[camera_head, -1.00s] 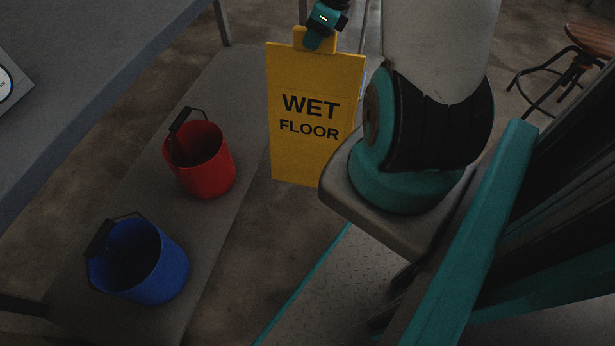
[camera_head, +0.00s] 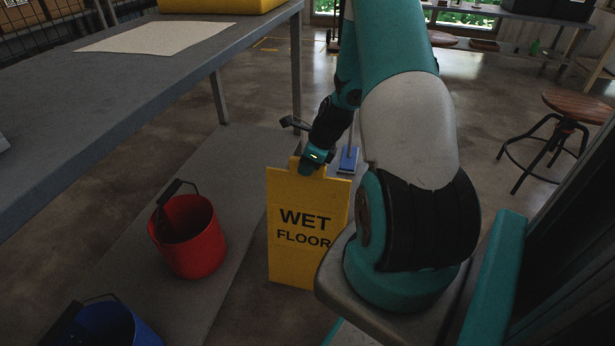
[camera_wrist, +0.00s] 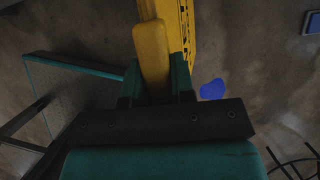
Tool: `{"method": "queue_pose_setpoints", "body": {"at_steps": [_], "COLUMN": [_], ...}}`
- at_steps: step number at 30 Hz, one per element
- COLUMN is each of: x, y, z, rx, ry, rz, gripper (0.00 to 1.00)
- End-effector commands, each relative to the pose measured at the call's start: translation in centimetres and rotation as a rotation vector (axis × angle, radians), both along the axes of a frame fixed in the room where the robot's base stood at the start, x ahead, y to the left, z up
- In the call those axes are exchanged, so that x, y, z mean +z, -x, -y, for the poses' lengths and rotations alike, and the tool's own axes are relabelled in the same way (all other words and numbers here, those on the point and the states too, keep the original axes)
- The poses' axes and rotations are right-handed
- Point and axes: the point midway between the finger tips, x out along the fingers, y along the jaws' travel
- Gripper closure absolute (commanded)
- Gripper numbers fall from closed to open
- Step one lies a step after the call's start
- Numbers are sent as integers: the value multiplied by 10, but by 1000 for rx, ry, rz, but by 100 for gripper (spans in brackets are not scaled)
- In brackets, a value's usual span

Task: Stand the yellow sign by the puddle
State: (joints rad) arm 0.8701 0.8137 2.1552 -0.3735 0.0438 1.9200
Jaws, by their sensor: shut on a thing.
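The yellow sign (camera_head: 300,225), lettered WET FLOOR, hangs upright below my gripper (camera_head: 309,164), which is shut on the tab at its top. In the wrist view the sign's yellow tab (camera_wrist: 152,55) runs between the fingers of my gripper (camera_wrist: 157,85). I cannot tell whether the sign's lower edge touches the floor. A flat, rounded blue patch, which looks like the puddle (camera_wrist: 213,89), lies on the floor just right of the sign in the wrist view. I do not make it out in the head view.
A red bucket (camera_head: 188,240) and a blue bucket (camera_head: 105,325) stand on a low grey platform (camera_head: 225,200) at left. A grey table (camera_head: 130,85) is above it. A blue flat-headed mop (camera_head: 348,160) stands behind the sign. A stool (camera_head: 570,110) is at right. Open floor lies beyond.

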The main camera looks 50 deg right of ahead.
Motion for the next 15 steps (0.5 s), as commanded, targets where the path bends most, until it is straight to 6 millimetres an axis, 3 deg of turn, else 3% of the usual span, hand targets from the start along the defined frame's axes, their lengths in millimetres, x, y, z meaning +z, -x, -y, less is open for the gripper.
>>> {"method": "queue_pose_setpoints", "body": {"at_steps": [5, 15], "x": [-30, -32], "y": [0, 0], "z": [0, 0], "rx": [0, 1], "ry": [-1, 1], "rz": [0, 1], "gripper": [100, 100]}}
